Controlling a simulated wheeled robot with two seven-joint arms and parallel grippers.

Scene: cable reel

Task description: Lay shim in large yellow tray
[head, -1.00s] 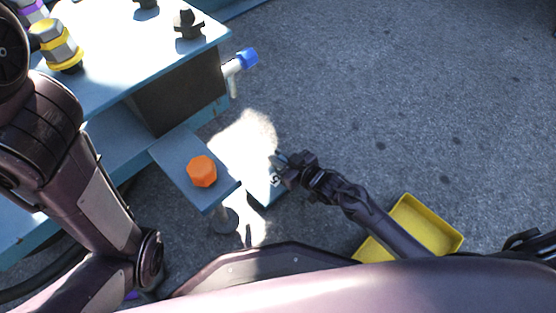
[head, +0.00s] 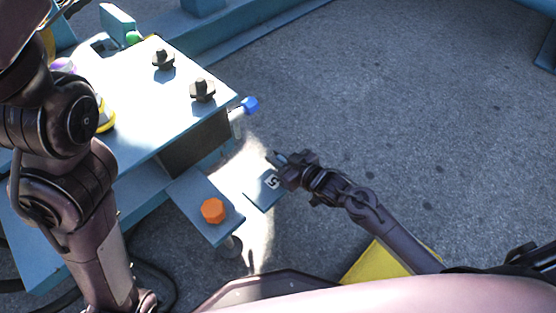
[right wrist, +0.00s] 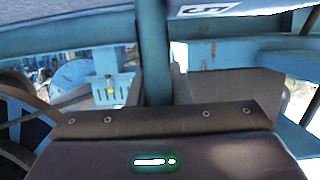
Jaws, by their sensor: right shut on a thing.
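The shim (head: 262,194) is a thin blue plate with a white label marked 5. My right gripper (head: 279,159) is shut on it at its upper right side and holds it near the orange-knobbed bracket. The labelled surface also shows at the top edge of the right wrist view (right wrist: 205,9). The large yellow tray (head: 374,264) lies on the ground at the lower right of the head view, behind my right forearm. My arm and body hide much of it. My left arm fills the left side, but its gripper is out of view.
A blue frame with a flat top (head: 150,95) and dark bolts stands at the left. A blue-tipped handle (head: 250,105) sticks out of its side. A bracket with an orange knob (head: 213,210) is close left of the shim. Grey ground to the right is clear.

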